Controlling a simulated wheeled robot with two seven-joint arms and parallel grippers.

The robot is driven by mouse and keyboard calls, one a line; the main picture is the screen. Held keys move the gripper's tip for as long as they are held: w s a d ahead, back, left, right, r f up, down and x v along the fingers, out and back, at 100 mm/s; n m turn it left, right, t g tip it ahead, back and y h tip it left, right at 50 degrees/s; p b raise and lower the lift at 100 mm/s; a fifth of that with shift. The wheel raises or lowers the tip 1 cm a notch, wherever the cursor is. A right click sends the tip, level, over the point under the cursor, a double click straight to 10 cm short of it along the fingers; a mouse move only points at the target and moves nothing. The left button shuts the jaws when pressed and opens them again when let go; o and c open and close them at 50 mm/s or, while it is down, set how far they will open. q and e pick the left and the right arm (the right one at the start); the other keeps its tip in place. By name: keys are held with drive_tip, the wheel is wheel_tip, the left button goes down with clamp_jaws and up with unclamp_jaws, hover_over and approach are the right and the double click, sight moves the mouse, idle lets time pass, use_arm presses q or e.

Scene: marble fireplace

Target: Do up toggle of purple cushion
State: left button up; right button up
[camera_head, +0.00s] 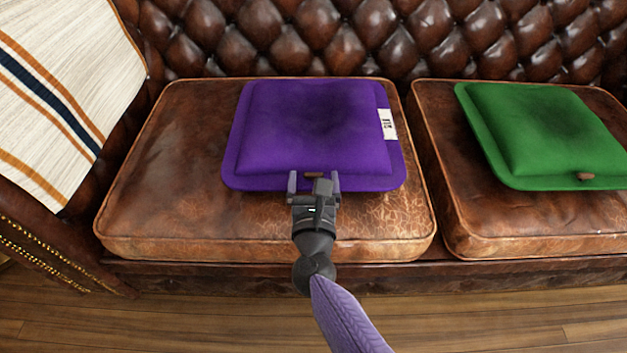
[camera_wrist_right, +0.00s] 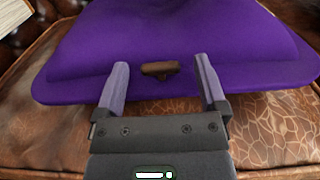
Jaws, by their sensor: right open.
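The purple cushion (camera_head: 312,130) lies flat on the left seat of a brown leather sofa, with a white label on its right edge. Its brown toggle (camera_head: 314,175) sits at the middle of its front edge. The toggle also shows in the right wrist view (camera_wrist_right: 160,69), lying crosswise. My right gripper (camera_head: 314,182) is open at that front edge. In the right wrist view its two fingers (camera_wrist_right: 162,78) stand apart, one on each side of the toggle, with nothing held between them. Whether they touch the cushion I cannot tell. My left gripper is not in view.
A green cushion (camera_head: 545,130) with its own brown toggle (camera_head: 585,176) lies on the right seat. A striped cloth (camera_head: 65,85) hangs over the sofa's left arm. The tufted backrest (camera_head: 330,40) rises behind. The left part of the seat (camera_head: 165,170) is bare.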

clamp_jaws()
drive_tip(key=y, duration=0.1)
drive_tip(key=n+y, duration=0.1)
drive_tip(key=shift+d+n+y, duration=0.2)
drive_tip(key=shift+n+y, duration=0.1)
drive_tip(key=shift+d+f+n+y+b, duration=0.1)
drive_tip(key=shift+n+y+b, duration=0.3)
drive_tip(key=shift+y, duration=0.2)
drive_tip(key=shift+n+g+y, duration=0.3)
drive_tip(key=shift+y, duration=0.1)
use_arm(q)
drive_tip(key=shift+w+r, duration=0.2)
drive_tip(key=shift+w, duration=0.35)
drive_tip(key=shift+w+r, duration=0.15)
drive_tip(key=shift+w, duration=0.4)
use_arm(e)
unclamp_jaws()
